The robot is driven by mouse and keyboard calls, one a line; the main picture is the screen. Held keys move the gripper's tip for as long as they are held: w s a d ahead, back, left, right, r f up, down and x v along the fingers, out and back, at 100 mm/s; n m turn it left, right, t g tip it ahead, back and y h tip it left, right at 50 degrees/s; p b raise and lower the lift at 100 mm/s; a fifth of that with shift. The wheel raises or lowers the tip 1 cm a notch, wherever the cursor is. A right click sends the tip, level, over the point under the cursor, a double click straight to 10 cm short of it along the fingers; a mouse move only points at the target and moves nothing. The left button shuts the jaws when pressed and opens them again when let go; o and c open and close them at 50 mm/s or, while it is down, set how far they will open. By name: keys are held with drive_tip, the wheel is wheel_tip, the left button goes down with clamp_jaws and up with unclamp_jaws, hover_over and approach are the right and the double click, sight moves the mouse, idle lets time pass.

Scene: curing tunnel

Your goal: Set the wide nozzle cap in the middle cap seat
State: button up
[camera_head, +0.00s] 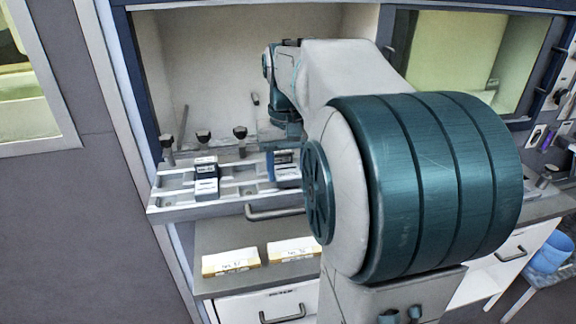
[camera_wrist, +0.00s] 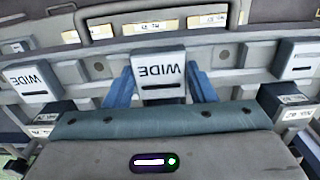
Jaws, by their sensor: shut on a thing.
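My gripper (camera_wrist: 160,88) has its two blue fingers shut on the sides of a white cap (camera_wrist: 160,68) marked WIDE, which reads upside down in the wrist view. This cap is over the middle of the grey rack (camera_wrist: 225,72); I cannot tell whether it rests in a seat or hangs just above. In the head view the held cap (camera_head: 287,173) shows on the rack's right part, and my arm hides much of my gripper (camera_head: 283,155). Another WIDE cap (camera_wrist: 32,82) stands at the left in the wrist view. A white cap (camera_wrist: 298,62) stands at the right.
Dark-topped knobs (camera_head: 203,137) stand along the rack's back. Below the rack are a drawer handle (camera_head: 275,212) and label cards (camera_head: 230,262) on a grey ledge. My arm hides the rack's right end in the head view. More labelled blocks (camera_wrist: 297,112) flank my gripper in the wrist view.

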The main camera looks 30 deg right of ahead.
drive_tip(key=shift+f+b, duration=0.3)
drive_tip(key=shift+f, duration=0.15)
drive_tip(key=o, duration=1.2)
drive_tip(key=shift+r, duration=0.1)
wheel_tip(320, 180, up, 14)
drive_tip(key=shift+f+p, duration=0.15)
drive_tip(key=shift+p, duration=0.15)
